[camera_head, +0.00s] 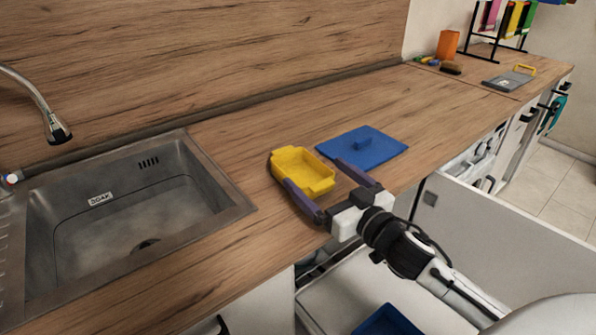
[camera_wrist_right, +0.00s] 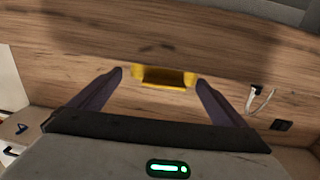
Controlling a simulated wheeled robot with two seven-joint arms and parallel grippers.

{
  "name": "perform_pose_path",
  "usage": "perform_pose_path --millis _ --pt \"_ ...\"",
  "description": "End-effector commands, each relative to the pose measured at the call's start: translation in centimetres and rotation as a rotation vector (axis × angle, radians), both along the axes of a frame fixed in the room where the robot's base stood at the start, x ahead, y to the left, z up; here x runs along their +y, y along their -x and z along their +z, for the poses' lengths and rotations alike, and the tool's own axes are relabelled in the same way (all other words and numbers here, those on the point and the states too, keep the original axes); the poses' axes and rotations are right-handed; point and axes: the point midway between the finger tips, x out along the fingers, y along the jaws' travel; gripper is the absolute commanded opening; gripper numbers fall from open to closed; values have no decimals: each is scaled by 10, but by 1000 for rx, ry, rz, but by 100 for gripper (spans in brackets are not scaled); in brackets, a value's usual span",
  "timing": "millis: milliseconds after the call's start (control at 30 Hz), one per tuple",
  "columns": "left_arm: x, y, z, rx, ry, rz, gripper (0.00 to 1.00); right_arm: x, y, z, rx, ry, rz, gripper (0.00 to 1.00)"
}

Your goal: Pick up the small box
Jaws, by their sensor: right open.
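The small box is most likely the yellow open-topped box (camera_head: 303,171) on the wooden worktop, right of the sink. It also shows in the right wrist view (camera_wrist_right: 165,79), ahead of the fingertips and between their lines. My right gripper (camera_head: 312,170) is open, with one dark finger on each side of the yellow box. I cannot tell whether either finger touches it. My left gripper is not in view.
A steel sink (camera_head: 225,190) lies to the left. An open white drawer with a blue container (camera_head: 387,321) is below the counter edge. The worktop behind the lid is clear.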

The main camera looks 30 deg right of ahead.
Motion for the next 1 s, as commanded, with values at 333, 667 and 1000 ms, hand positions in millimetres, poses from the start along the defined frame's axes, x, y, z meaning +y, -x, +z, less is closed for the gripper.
perform_pose_path --millis 333,667,1000 --pt "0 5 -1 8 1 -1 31 1 -31 -4 -1 1 -1 96" --pt "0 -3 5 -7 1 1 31 4 -68 -9 1 1 0 96" --pt "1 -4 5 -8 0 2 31 4 -68 -10 1 0 0 78"
